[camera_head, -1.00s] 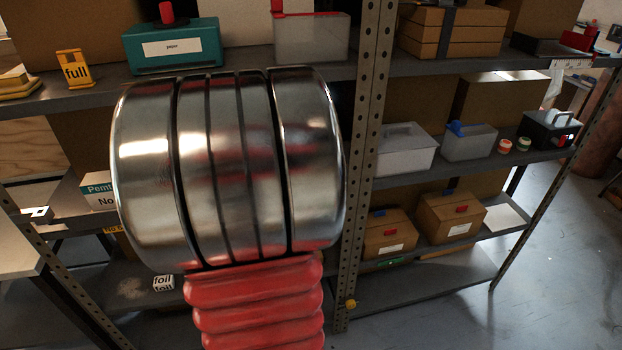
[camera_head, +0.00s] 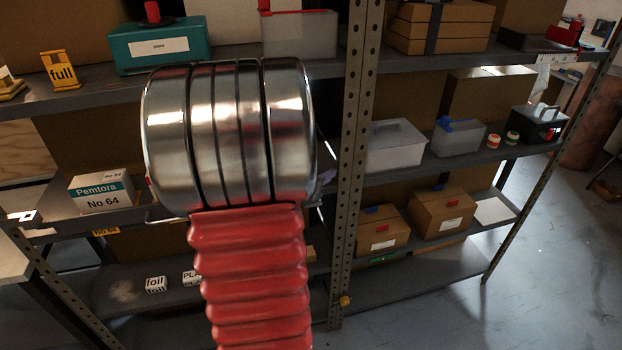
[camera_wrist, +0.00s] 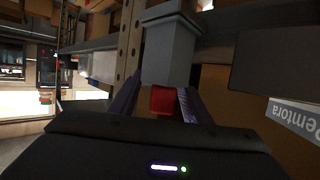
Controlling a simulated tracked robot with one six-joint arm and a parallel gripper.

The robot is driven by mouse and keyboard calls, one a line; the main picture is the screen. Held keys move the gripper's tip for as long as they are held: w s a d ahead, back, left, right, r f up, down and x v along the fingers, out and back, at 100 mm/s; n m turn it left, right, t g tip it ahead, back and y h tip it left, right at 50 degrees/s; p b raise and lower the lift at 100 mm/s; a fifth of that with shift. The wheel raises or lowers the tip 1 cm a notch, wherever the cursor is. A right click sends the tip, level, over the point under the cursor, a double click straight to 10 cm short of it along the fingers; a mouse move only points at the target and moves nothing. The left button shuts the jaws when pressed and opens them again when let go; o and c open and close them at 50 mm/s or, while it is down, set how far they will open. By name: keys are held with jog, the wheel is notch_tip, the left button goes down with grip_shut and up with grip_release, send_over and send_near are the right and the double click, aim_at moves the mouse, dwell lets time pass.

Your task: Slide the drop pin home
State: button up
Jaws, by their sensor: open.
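My gripper (camera_wrist: 162,92) shows in the wrist view, with its two dark purple fingers apart. A small red piece (camera_wrist: 165,101) shows between the fingers, below a grey block-shaped part (camera_wrist: 170,52). I cannot tell whether the fingers touch either one. I cannot identify the drop pin with certainty; the red piece may be part of it. In the head view my arm hides the gripper and the shelf area behind it. A small yellow knob (camera_head: 345,301) sits low on the perforated shelf post (camera_head: 350,200).
Shelves carry a Pemtora box (camera_head: 101,194), a teal box (camera_head: 158,46), a grey lidded bin (camera_head: 396,146) and cartons (camera_head: 442,213). The Pemtora box also shows at the right of the wrist view (camera_wrist: 294,120). Open floor (camera_head: 540,260) lies at right.

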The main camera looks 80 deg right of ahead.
dwell(0.5)
grip_shut()
dwell(0.3)
jog(key=shift+r, duration=0.1)
notch_tip(320, 180, up, 10)
dwell(0.7)
jog(key=shift+w, duration=0.1)
dwell(0.4)
